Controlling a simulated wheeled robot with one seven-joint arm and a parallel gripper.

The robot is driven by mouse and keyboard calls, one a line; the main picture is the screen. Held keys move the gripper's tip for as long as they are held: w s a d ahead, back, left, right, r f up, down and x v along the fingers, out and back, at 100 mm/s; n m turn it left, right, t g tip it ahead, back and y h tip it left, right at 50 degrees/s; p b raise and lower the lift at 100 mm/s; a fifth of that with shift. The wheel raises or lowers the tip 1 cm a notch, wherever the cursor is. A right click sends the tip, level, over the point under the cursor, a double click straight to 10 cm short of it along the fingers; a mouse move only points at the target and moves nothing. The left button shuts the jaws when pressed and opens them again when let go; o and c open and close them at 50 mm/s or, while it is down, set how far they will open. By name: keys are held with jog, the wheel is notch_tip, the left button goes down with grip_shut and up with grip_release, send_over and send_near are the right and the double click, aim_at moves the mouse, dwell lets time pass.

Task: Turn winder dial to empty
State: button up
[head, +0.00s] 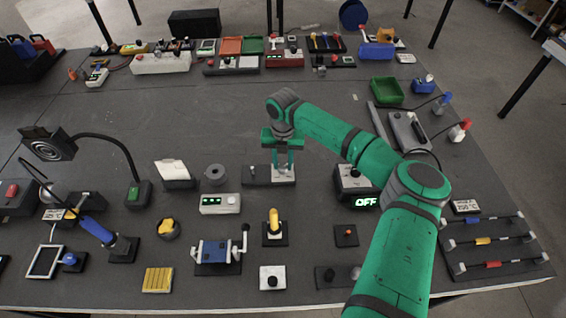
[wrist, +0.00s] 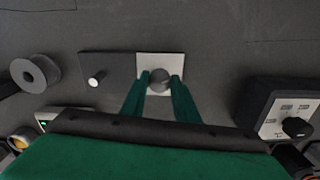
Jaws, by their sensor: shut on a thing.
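The winder dial appears to be a round dark knob (wrist: 159,83) on a white square plate (wrist: 158,61). The white plate also shows in the head view (head: 284,181). It is joined to a dark plate (wrist: 118,66) with a small pale-topped peg (wrist: 96,79) on its left. My gripper (wrist: 161,80) points down over the white plate, with one green fingertip on each side of the knob. It is shut on the knob. In the head view my gripper (head: 283,172) hides the knob. I cannot read any dial marking.
A black box with a dial and an "OFF" display (head: 358,188) stands close on the right. A grey spool (head: 215,174) and a white box with green lights (head: 220,204) are on the left. A yellow-handled lever (head: 273,221) is in front. The tabletop behind is clear.

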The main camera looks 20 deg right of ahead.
jog(key=n, duration=0.4)
jog(key=shift+w+r+n, duration=0.1)
jog(key=shift+r+n, duration=0.05)
jog(key=shift+n, duration=0.15)
jog(key=n, duration=1)
jog(key=shift+a, duration=0.15)
jog(key=n, duration=0.5)
jog(key=shift+a, duration=0.1)
jog(key=n, duration=1)
jog(key=shift+s+n, duration=0.2)
jog(key=shift+n, duration=0.1)
jog(key=n, duration=0.5)
jog(key=shift+s, duration=0.1)
jog(key=shift+n, duration=2.3)
